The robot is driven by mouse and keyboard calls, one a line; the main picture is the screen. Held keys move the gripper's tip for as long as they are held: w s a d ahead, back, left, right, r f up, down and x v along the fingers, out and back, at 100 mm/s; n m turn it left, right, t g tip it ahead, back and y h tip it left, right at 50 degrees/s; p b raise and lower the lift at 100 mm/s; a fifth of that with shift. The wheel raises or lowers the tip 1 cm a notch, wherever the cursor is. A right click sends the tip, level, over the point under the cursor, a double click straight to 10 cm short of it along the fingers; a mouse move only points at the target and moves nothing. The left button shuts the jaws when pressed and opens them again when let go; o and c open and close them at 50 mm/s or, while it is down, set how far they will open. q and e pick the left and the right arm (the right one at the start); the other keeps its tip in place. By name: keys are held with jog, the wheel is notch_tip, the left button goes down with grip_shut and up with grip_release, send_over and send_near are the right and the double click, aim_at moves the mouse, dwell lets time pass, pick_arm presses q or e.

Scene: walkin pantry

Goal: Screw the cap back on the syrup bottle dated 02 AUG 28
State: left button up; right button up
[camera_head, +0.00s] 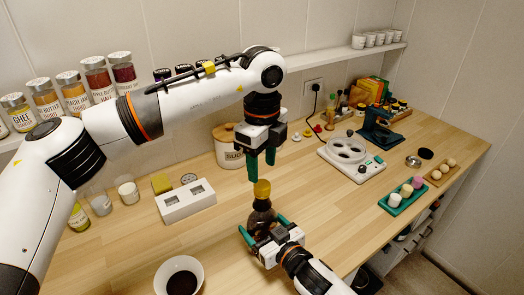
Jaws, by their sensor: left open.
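The syrup bottle (262,217) is dark brown and stands upright on the counter at the lower middle. A yellow-gold cap (262,188) sits at its top; I cannot tell whether it is threaded on. No date is legible. My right gripper (264,228) reaches in from the lower right, with its green fingers on either side of the bottle's body, shut on it. My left gripper (261,166) points down just above the cap, its green fingers open and empty. Its fingertips appear a little higher than the cap.
A white bowl of dark liquid (181,279) is at the front. A white two-slot block (187,201) stands to the left, and a lidded canister (228,148) behind. A white appliance (350,157) and a green tray (403,196) are to the right. Jars line a shelf (335,57).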

aim_at(262, 184)
pick_arm(q)
jog(key=shift+f, duration=2.6)
jog(key=shift+c, duration=0.5)
jog(key=c, duration=0.9)
jog(key=shift+c, duration=0.2)
